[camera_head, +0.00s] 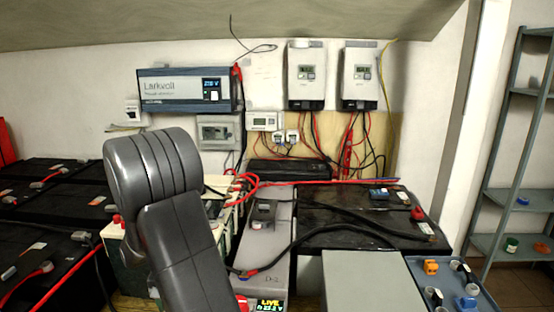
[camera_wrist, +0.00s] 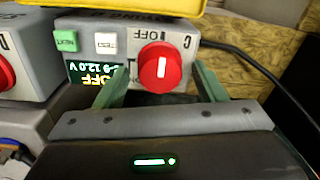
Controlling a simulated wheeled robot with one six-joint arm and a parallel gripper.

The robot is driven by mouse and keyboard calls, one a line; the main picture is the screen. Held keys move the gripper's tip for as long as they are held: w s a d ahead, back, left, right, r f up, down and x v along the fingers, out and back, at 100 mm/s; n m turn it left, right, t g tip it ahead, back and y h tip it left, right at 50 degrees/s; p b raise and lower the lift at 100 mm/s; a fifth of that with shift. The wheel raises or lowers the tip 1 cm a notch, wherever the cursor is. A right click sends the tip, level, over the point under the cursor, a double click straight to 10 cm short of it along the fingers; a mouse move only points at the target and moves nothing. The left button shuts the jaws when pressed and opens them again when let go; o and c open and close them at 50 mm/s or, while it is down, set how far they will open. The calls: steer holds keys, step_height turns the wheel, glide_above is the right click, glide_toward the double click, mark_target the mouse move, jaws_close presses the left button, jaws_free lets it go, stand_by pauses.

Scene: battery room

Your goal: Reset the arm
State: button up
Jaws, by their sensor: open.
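My gripper (camera_wrist: 158,88) is open in the wrist view, its two green fingers spread on either side of a red knob (camera_wrist: 162,68). I cannot tell whether the fingers touch the knob. The knob sits on a grey unit (camera_wrist: 128,35) with a green NEXT button (camera_wrist: 66,41), a white TEST button (camera_wrist: 106,43) and a display (camera_wrist: 95,75) reading OFF and 12.0 V. The lettering on the buttons is upside down. In the head view my dark grey arm (camera_head: 165,200) reaches up and bends over at the left of centre; my gripper is hidden there.
A grey unit (camera_head: 268,235) with a LIVE display (camera_head: 269,305) stands right of my arm. Black batteries (camera_head: 360,218) with loose cables flank it. A blue tray (camera_head: 420,270) of small parts is front right. Shelves (camera_head: 510,200) stand far right. A black cable (camera_wrist: 245,60) runs beside the knob unit.

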steer(key=shift+r, duration=0.1)
step_height(320, 180, up, 13)
steer(key=p, duration=0.3)
step_height(320, 180, down, 14)
steer(key=b, duration=0.3)
steer(key=shift+r+n, duration=0.25)
steer(key=shift+n, duration=0.05)
steer(key=shift+n+b, duration=0.4)
steer(key=shift+b, duration=0.05)
steer(key=n+b, duration=0.3)
steer(key=n, duration=0.4)
steer(key=shift+b, duration=0.4)
steer(key=n+b, duration=0.5)
steer(key=n, duration=0.1)
steer(key=shift+f, duration=0.1)
steer(key=shift+n+b, duration=1.2)
steer(key=shift+r+n+b, duration=0.2)
steer(key=shift+n+b, duration=0.15)
steer(key=shift+n, duration=0.15)
